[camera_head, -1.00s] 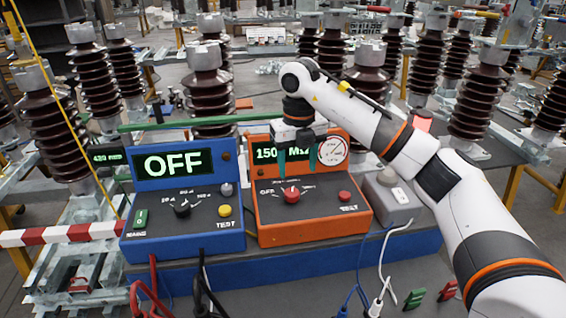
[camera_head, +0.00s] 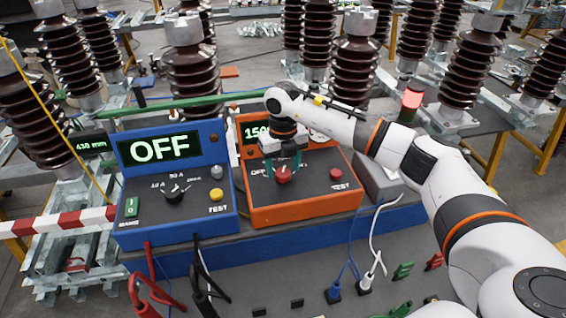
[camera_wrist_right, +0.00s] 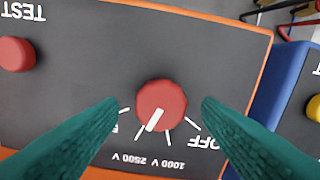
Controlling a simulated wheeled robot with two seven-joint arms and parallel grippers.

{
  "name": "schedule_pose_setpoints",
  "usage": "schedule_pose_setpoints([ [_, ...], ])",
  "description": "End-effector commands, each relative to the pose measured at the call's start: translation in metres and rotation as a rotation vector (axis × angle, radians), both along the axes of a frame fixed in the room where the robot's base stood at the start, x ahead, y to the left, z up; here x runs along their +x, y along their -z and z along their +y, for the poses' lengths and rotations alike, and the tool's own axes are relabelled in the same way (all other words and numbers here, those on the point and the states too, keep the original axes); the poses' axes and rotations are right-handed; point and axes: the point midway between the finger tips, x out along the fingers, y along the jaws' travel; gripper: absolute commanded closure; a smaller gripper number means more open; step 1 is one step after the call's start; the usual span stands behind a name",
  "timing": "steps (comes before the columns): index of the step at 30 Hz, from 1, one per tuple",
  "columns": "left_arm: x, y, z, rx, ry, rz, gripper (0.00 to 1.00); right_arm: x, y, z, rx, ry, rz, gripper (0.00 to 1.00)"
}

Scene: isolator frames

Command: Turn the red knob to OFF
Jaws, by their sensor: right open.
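The red knob (camera_head: 284,175) sits on the sloped dark panel of the orange meter box (camera_head: 303,213). In the right wrist view the red knob (camera_wrist_right: 164,97) shows from above, with the panel upside down. Its white pointer aims down-left, near the 2500 V mark and away from the OFF label (camera_wrist_right: 202,143) at lower right. My right gripper (camera_head: 283,164) is over the knob. In the right wrist view its green fingers (camera_wrist_right: 160,104) are open, one on each side, with a visible gap to the knob. My left gripper is out of view.
A red TEST button (camera_wrist_right: 16,54) is beside the knob. The blue box (camera_head: 176,228), with a lit OFF display (camera_head: 160,149) and a black knob (camera_head: 175,192), stands to the left. Cables (camera_head: 204,275) lie in front. A red lamp (camera_head: 412,99) and brown insulators (camera_head: 355,75) stand behind.

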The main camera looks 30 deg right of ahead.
Motion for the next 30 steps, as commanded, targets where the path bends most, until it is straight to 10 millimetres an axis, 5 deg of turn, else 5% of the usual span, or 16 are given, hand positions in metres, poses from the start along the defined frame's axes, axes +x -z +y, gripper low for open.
schedule_pose_setpoints([
  [13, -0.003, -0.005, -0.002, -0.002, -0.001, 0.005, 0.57, 0.0, 0.014, 0.0, 0.001, -0.001, -0.001, 0.41],
  [21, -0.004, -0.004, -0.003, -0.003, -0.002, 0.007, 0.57, 0.0, 0.013, 0.0, 0.001, 0.0, -0.001, 0.83],
  [30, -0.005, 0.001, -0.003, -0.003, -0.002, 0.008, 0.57, 0.0, 0.014, 0.0, 0.0, -0.033, -0.002, 0.86],
])
